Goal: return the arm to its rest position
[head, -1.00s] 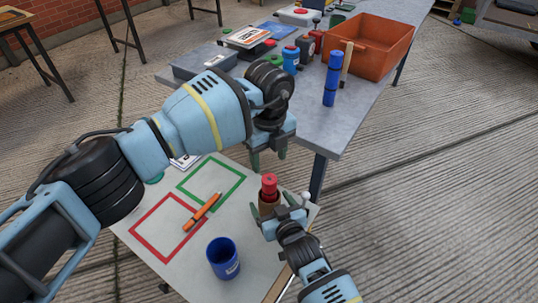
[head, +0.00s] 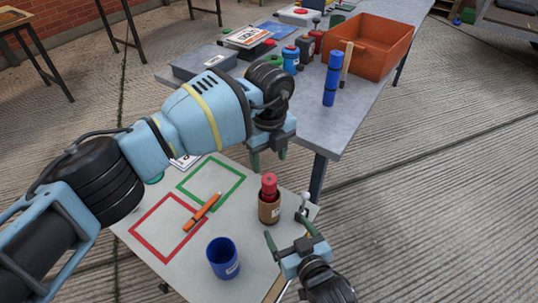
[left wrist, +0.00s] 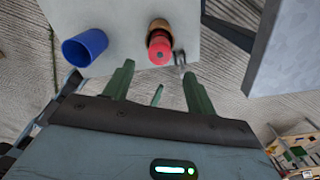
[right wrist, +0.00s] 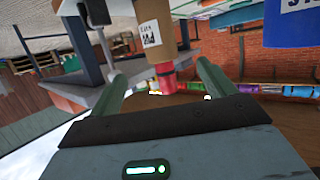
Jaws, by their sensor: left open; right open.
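My left gripper (head: 268,159) is open and empty, held above the far right part of the small table (head: 190,262). My right gripper (head: 286,233) is open and empty near the table's right edge. It is just in front of a brown cup (head: 268,213) holding a red cylinder (head: 269,185) upright, and apart from it. In the right wrist view the brown cup (right wrist: 157,28) and red cylinder (right wrist: 164,78) appear upside down beyond the open fingers. In the left wrist view the red cylinder (left wrist: 159,50) lies beyond the open fingertips.
A blue cup (head: 222,258) stands left of my right gripper. An orange marker (head: 202,213) lies across the red and green outlines. A small white-knobbed lever (head: 304,200) stands beside the brown cup. Behind is a grey table with an orange bin (head: 368,46) and blue cylinder (head: 331,80).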

